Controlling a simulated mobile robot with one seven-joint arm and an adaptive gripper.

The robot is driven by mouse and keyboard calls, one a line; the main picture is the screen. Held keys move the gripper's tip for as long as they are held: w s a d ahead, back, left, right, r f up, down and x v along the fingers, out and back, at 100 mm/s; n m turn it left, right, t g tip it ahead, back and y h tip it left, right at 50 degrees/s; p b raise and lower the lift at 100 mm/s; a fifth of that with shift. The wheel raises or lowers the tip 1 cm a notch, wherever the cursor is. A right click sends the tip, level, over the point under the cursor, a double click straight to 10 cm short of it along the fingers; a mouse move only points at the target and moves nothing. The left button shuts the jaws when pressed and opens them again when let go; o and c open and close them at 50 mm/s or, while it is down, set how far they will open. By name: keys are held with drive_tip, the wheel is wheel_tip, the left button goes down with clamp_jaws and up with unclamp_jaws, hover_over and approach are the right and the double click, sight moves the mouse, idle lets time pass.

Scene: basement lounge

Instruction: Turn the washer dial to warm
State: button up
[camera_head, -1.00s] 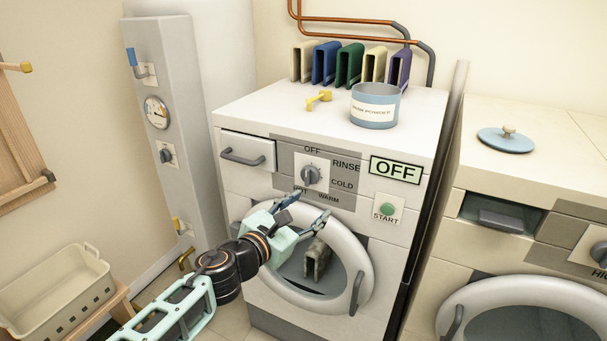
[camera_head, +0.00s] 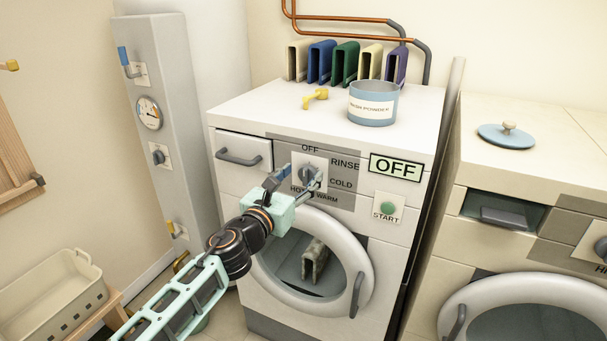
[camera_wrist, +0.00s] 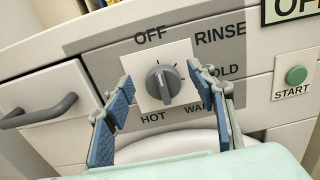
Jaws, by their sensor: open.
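The washer (camera_head: 235,185) stands in the middle of the head view. Its grey dial (camera_head: 308,174) sits on a pale plate with OFF, RINSE, COLD, WARM and HOT printed around it. In the wrist view the dial (camera_wrist: 163,83) shows between my fingers, its ridge close to upright and tilted slightly. The display (camera_head: 396,168) reads OFF. My gripper (camera_head: 296,182) is open in front of the dial, its fingers on either side of it in the picture. In the wrist view my gripper (camera_wrist: 160,105) is empty; contact with the dial cannot be told.
The drawer handle (camera_head: 239,158) is left of the dial and the START button (camera_head: 387,208) is to its right. The round door (camera_head: 361,250) is below.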

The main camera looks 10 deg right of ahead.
drive_tip(key=shift+x, duration=1.05)
drive_tip(key=shift+c, duration=0.6)
drive_tip(key=c, duration=1)
